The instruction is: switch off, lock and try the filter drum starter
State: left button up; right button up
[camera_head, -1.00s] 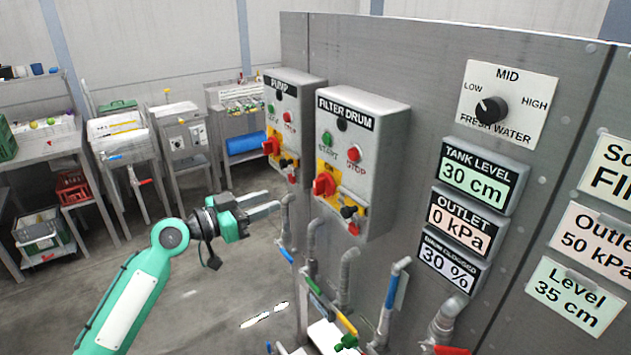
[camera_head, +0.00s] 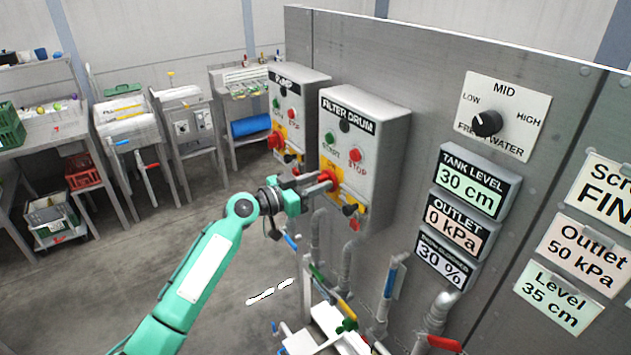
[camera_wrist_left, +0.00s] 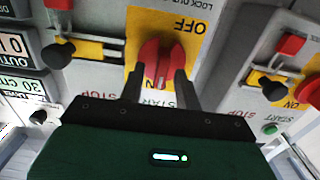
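The filter drum starter (camera_head: 362,150) is a grey box on the panel with a green START button (camera_head: 329,138), a red STOP button (camera_head: 356,155) and a red rotary switch (camera_head: 329,181) on a yellow plate. My left gripper (camera_head: 318,180) is at this switch. In the left wrist view, its fingers (camera_wrist_left: 158,88) stand apart on either side of the red switch (camera_wrist_left: 162,62); firm contact is unclear. The OFF label (camera_wrist_left: 190,27) shows upside down. Beside the switch are a black knob (camera_wrist_left: 58,52) and a red block (camera_wrist_left: 58,4). My right gripper is out of view.
The similar pump starter (camera_head: 297,112) stands close to the left. Pipes and valves, one with a blue handle (camera_head: 391,287), rise below the starters. Readout displays (camera_head: 470,183) are to the right. The floor (camera_head: 100,290) at left is open.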

pick_arm(q)
jog(key=shift+c, duration=0.7)
grip_shut()
jog(key=shift+w+a+f+n+b, duration=0.1)
jog(key=shift+w+f+n+b, duration=0.05)
jog(key=shift+n, duration=2.8)
jog(key=shift+w+a+f+n+b, duration=0.1)
jog(key=shift+w+a+n, duration=0.1)
jog(key=shift+n, duration=2.7)
jog(key=shift+w+a+f+n+b, duration=0.1)
jog(key=shift+w+f+n+b, duration=0.05)
jog(key=shift+n, duration=2.8)
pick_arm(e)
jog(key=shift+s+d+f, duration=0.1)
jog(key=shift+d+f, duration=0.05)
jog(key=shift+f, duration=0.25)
pick_arm(q)
jog(key=shift+n, duration=0.3)
